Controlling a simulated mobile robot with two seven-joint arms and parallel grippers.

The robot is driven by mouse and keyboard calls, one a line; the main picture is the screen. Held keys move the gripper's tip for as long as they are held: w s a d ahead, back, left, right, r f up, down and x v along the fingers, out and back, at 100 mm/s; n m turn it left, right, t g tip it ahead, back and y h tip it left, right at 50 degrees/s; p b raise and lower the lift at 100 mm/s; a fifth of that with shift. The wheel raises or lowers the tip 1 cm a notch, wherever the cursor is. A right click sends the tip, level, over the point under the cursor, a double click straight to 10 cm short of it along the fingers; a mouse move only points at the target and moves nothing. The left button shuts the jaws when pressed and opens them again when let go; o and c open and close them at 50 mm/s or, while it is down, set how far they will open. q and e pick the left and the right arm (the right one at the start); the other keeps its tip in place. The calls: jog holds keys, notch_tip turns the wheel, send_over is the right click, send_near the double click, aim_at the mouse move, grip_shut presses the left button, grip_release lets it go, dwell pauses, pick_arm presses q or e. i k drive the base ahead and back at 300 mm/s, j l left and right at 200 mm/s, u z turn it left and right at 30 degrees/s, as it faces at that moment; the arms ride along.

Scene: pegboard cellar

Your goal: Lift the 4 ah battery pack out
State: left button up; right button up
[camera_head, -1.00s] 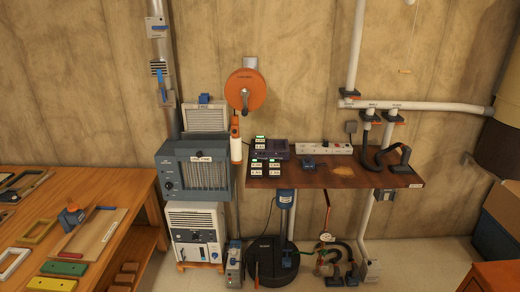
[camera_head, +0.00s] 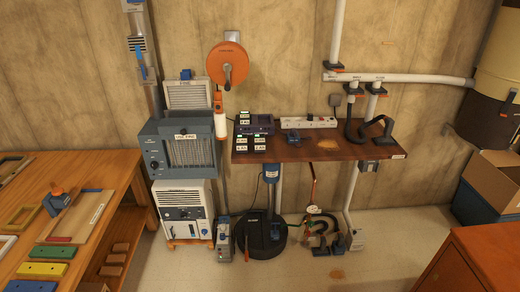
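A brown wall shelf (camera_head: 360,150) carries a dark charger unit (camera_head: 257,124) at its left end. Several small dark packs with white and green labels stand beside and in front of it, such as one at the back left (camera_head: 243,119) and one at the front (camera_head: 258,148). The label print is too small to read, so I cannot tell which is the 4 Ah battery pack. A separate small dark blue block (camera_head: 293,136) sits right of them. Neither gripper is in view.
A white power strip (camera_head: 308,122) lies at the shelf's back, with dark hoses (camera_head: 374,130) to its right. A wooden bench (camera_head: 120,190) stands left, an orange-brown cabinet (camera_head: 475,260) lower right.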

aim_at(245, 116)
jog(key=i+j+z, duration=0.15)
jog(key=i, duration=0.4)
jog(key=i+j+z, duration=0.15)
jog(key=i+j, duration=0.3)
jog(key=i+j+z, duration=0.15)
jog(key=i+j, duration=0.25)
jog(key=i, duration=0.15)
